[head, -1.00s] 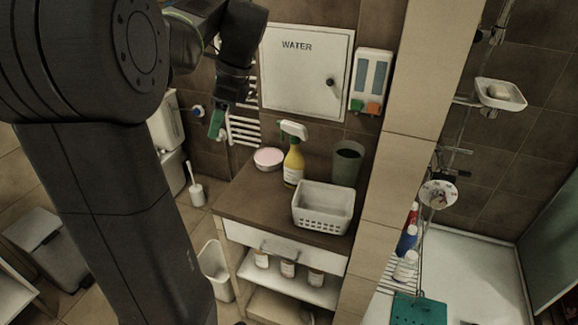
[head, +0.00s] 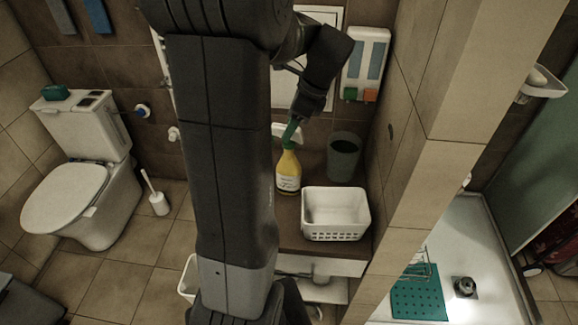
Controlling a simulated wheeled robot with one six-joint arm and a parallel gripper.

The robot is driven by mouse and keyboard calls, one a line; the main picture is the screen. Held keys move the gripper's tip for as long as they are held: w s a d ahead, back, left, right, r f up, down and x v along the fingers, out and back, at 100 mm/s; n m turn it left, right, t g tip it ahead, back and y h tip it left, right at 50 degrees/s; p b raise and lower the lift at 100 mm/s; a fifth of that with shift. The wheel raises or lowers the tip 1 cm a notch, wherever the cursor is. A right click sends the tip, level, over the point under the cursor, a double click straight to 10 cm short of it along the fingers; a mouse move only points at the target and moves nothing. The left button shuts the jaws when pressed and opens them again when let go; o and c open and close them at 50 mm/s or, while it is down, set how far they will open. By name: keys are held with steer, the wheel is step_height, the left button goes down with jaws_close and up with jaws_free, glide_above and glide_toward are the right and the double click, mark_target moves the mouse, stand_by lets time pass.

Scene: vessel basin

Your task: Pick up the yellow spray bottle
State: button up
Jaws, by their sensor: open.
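The yellow spray bottle (head: 288,172) stands upright on the brown counter top, with a pale label and a white spray head. My arm hides the left part of the counter.
A white basket (head: 336,213) stands in front and to the right of the bottle. A dark cup (head: 343,157) stands close on its right. A soap dispenser (head: 365,64) hangs on the wall behind. A tiled wall edge (head: 409,190) bounds the right side.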

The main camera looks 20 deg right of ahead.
steer(key=shift+x, duration=1)
steer(key=shift+a, duration=0.1)
steer(key=shift+c, duration=0.2)
steer(key=shift+r, duration=0.1)
jaws_close()
